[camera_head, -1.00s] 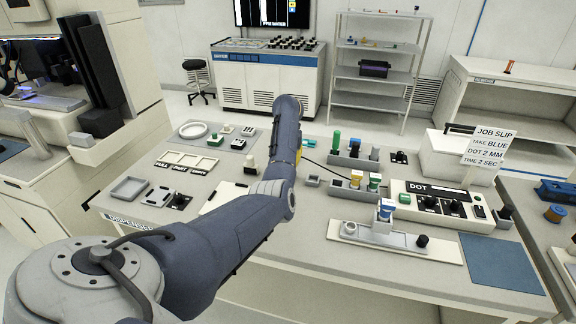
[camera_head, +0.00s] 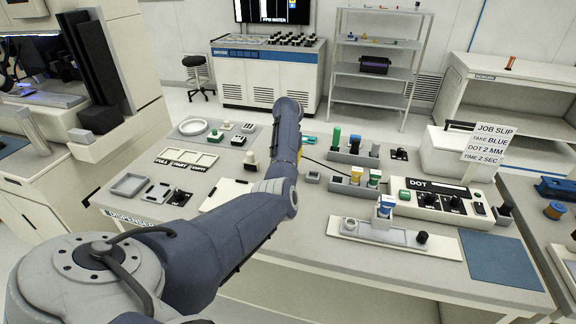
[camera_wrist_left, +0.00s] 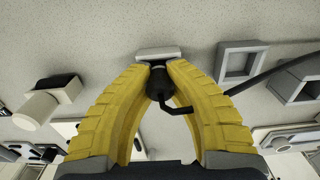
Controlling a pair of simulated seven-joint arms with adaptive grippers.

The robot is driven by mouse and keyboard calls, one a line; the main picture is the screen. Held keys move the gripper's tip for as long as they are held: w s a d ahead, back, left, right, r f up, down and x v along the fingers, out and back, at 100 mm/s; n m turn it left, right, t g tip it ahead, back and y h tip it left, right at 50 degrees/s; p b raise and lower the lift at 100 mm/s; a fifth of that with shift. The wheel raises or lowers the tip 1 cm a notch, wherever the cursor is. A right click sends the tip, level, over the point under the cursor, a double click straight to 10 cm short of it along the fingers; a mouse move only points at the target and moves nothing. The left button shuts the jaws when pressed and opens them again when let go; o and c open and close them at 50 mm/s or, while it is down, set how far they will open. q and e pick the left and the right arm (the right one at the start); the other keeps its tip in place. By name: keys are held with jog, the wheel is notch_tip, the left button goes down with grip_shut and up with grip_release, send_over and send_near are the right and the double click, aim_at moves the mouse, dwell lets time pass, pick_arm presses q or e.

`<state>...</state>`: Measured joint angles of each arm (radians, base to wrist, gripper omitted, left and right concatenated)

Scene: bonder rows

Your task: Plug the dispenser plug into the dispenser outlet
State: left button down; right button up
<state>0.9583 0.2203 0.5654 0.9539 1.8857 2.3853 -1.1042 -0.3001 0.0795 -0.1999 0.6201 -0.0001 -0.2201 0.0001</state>
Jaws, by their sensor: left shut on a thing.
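My left gripper (camera_wrist_left: 157,65) has yellow ribbed fingers and is shut on the dispenser plug (camera_wrist_left: 158,85), a small black body with a dark lead bending off to the right. A pale grey block (camera_wrist_left: 158,53) shows just at the fingertips; I cannot tell whether it belongs to the plug or lies beyond it. In the head view my arm hides the plug and nearly all of the gripper; only a yellow sliver (camera_head: 299,154) shows. A dark cable (camera_head: 325,167) runs right from there along the bench. I cannot tell for certain which fitting is the dispenser outlet. My right gripper is not in view.
A small grey square holder (camera_head: 312,177) stands right of the gripper; a similar one (camera_wrist_left: 240,62) shows in the wrist view. The DOT controller (camera_head: 415,197), bottle rack (camera_head: 345,187) and white fixture plate (camera_head: 440,246) are farther right. Several trays lie left.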

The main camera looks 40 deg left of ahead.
pick_arm(q)
jog(key=shift+f, duration=0.25)
jog(key=c, duration=1.3)
grip_release()
notch_tip(320, 180, up, 11)
jog(key=shift+r, duration=0.5)
jog(key=shift+a, duration=0.1)
